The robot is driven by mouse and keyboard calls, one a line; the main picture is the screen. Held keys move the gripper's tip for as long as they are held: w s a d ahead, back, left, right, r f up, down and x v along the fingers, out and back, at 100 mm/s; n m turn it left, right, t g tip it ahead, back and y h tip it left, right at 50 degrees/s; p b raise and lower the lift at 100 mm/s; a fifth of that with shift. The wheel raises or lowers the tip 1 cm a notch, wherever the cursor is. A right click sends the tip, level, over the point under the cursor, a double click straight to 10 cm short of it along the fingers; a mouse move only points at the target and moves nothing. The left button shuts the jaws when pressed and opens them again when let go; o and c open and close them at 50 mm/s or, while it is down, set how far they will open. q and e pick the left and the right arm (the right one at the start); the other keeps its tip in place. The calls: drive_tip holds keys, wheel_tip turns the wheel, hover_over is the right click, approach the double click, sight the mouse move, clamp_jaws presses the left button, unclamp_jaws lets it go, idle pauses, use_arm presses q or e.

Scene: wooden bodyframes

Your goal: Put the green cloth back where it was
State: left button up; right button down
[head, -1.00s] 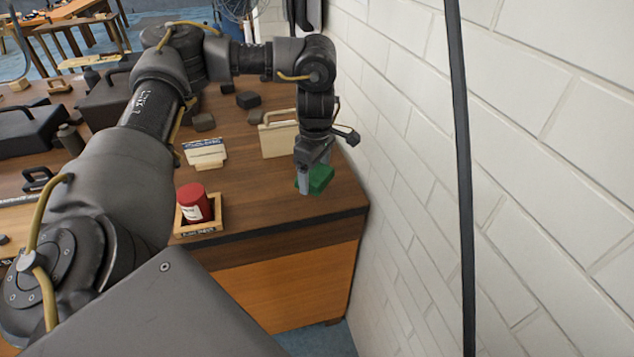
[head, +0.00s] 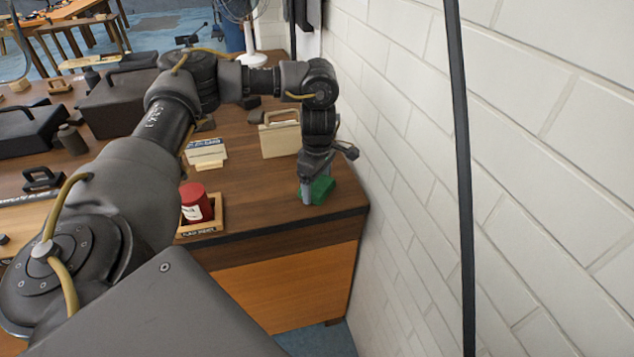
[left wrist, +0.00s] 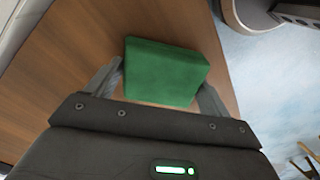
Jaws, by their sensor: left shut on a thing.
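The green cloth (head: 321,188) is a folded block at the right end of the brown wooden bench (head: 262,205), near the white brick wall. My left gripper (head: 312,196) is pointed down and shut on the cloth. In the left wrist view the green cloth (left wrist: 163,72) sits between the two fingers of my left gripper (left wrist: 160,85). Whether the cloth touches the bench top or is slightly above it, I cannot tell. My right gripper does not show.
A red can (head: 196,203) stands in a wooden holder (head: 206,231) at the front edge. A white and blue card stand (head: 206,153) and an upright tan case (head: 281,136) are behind. The brick wall (head: 430,190) is close on the right.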

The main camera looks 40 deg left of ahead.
sight(317, 182)
use_arm(q)
drive_tip(key=o, duration=1)
drive_tip(key=shift+f, duration=0.15)
drive_tip(key=shift+c, duration=0.2)
drive_tip(key=shift+r, duration=0.3)
wheel_tip(317, 182, up, 12)
drive_tip(key=p, duration=0.1)
drive_tip(key=shift+f, duration=0.1)
